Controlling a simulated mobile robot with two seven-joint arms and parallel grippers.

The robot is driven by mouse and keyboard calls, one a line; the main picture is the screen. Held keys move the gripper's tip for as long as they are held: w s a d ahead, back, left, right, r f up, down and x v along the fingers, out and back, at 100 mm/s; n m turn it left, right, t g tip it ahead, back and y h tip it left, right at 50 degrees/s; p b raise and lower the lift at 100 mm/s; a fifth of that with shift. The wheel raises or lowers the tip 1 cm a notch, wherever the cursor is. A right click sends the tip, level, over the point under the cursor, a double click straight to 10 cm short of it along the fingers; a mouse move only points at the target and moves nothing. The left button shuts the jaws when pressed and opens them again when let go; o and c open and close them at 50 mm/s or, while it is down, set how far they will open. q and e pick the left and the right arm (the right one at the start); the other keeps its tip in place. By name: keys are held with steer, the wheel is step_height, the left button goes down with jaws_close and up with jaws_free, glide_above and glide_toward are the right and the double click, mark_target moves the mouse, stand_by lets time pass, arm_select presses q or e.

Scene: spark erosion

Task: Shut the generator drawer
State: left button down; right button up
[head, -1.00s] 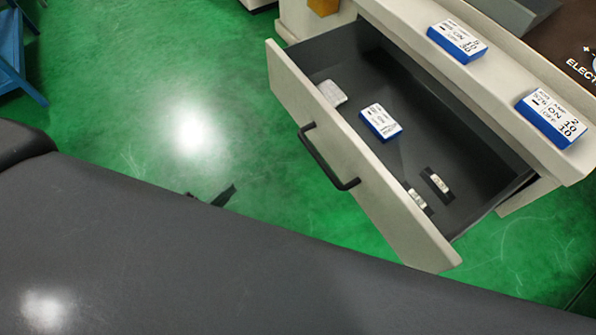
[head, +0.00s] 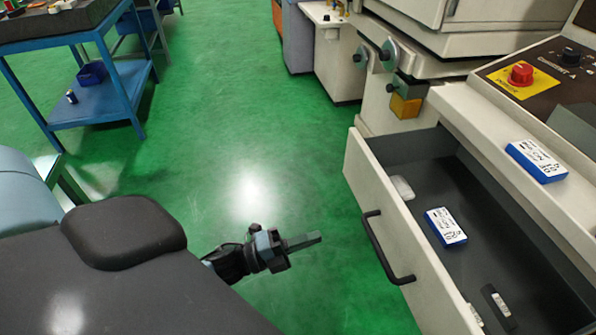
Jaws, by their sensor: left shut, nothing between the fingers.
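The generator drawer (head: 367,190) stands pulled open at the right of the head view, its beige front facing left with a black bar handle (head: 386,250). Inside the drawer lie a blue block with a white printed label (head: 445,227), a pale rounded piece (head: 402,188) and a dark piece with a small white label (head: 498,302). The drawer's near end is cut off by the frame. My left gripper (head: 312,239) is shut and empty, over the green floor to the left of the drawer front, apart from the handle. My right gripper is not in view.
A blue-white labelled block (head: 537,160) lies on the beige ledge above the drawer. A red knob (head: 521,73) is on the panel behind. A blue table (head: 97,97) stands at upper left. The green floor (head: 240,120) between is clear.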

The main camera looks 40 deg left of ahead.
arm_select(q)
steer(key=p+x, duration=0.1)
steer(key=x, duration=0.8)
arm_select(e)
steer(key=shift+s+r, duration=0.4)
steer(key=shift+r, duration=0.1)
arm_select(q)
steer(key=shift+w+d, duration=0.1)
steer(key=shift+w, duration=0.05)
